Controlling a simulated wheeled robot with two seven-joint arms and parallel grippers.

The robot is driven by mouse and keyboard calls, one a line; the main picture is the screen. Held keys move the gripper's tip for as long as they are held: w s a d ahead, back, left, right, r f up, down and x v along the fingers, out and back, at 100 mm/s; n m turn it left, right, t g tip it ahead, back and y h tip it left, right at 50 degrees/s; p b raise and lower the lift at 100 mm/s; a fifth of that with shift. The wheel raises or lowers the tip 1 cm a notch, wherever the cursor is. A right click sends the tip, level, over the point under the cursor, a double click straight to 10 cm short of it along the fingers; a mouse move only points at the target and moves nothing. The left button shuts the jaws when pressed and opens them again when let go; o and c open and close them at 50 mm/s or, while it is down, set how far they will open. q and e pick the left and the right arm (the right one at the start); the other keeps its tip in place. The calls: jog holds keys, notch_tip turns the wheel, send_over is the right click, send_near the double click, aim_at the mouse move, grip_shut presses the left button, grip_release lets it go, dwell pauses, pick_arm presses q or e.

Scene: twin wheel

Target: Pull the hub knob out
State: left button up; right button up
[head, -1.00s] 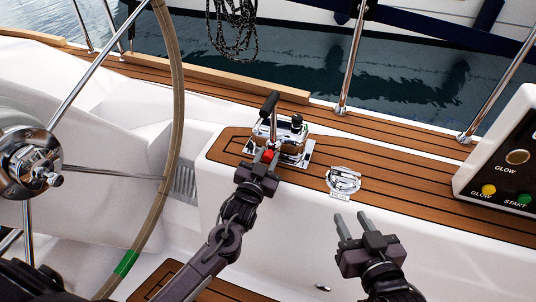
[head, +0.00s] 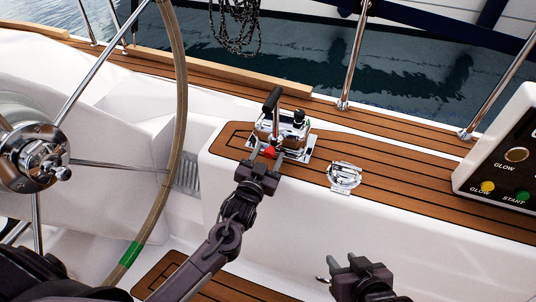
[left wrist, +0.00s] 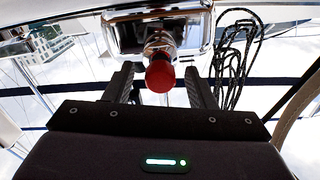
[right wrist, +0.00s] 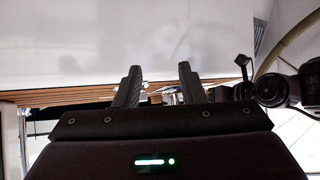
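The red hub knob (head: 269,152) sits on the near face of the chrome throttle unit (head: 297,137), below its black-gripped lever (head: 272,99). My left gripper (head: 265,160) is at the knob, its fingers apart. In the left wrist view, the red knob (left wrist: 160,75) shows between the two spread fingers of the left gripper (left wrist: 159,80), with a gap on each side. I cannot tell how deep the knob sits between them. My right gripper (head: 343,263) is open and empty, low and to the right, in front of the white side wall.
A steering wheel (head: 180,105) with a chrome hub stands to the left. A chrome deck fitting (head: 343,176) lies on the teak (head: 410,201) right of the throttle unit. A switch panel (head: 503,160) stands at the right. Chrome rail posts (head: 353,55) rise behind.

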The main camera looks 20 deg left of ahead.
pick_arm(q)
jog(key=shift+s, duration=0.1)
jog(key=shift+s+a+p, duration=0.1)
jog(key=shift+s+p, duration=0.3)
jog(key=shift+s, duration=0.75)
jog(key=s+p, duration=0.1)
jog(key=s, duration=0.4)
jog(key=shift+s, duration=0.1)
pick_arm(e)
jog(key=s+d+f+g+h, duration=0.1)
jog(key=s+d+f+g, duration=0.1)
jog(key=s+f+g, duration=0.1)
jog(key=shift+s+d+f+h, duration=0.15)
jog(key=shift+s+f+h, duration=0.15)
jog(key=shift+s, duration=0.55)
